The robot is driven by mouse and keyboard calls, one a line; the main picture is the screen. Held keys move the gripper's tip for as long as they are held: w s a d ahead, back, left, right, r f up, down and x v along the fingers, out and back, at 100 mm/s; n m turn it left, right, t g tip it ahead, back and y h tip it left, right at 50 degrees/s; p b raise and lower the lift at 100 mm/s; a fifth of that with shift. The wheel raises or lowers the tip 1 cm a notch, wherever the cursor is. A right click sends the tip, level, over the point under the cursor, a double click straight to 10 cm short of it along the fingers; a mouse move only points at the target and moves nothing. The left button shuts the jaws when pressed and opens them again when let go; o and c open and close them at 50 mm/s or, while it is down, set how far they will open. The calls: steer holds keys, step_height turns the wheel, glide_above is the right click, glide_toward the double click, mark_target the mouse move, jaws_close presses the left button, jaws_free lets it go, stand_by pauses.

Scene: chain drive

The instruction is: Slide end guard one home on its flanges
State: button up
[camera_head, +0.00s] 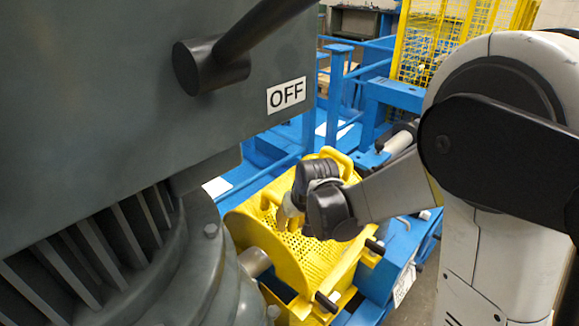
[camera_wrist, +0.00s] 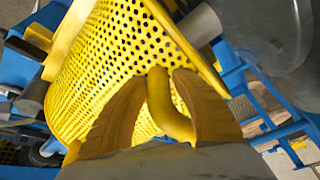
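A yellow perforated guard (camera_head: 306,256) sits on the blue frame in the head view. It fills the upper middle of the wrist view (camera_wrist: 125,48), its mesh tilted. My gripper (camera_head: 290,212) is at the guard's near upper side, with its fingers partly hidden by my wrist. In the wrist view my gripper (camera_wrist: 160,78) has its two ribbed fingers close on either side of a bent yellow handle (camera_wrist: 165,110), and appears shut on it. I cannot tell which guard piece is end guard one, or how its edges meet the flanges.
A large grey machine body (camera_head: 100,90) with an OFF label (camera_head: 287,95) and a lever (camera_head: 240,45) fills the left. A grey shaft (camera_head: 255,262) enters the guard's near side. Black knobs (camera_head: 327,302) stick out at its lower right. Blue framework (camera_head: 335,90) and yellow mesh fencing (camera_head: 440,40) stand behind.

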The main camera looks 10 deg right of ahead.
mark_target(279, 232)
steer(key=shift+c, duration=0.5)
jaws_close()
steer(key=shift+s+a, duration=0.1)
steer(key=shift+a, duration=0.1)
steer(key=shift+s+a, duration=0.35)
steer(key=shift+a, duration=0.45)
steer(key=shift+s+a, duration=0.3)
steer(key=shift+a, duration=0.45)
steer(key=shift+o, duration=1.6)
jaws_free()
steer(key=shift+r, duration=0.1)
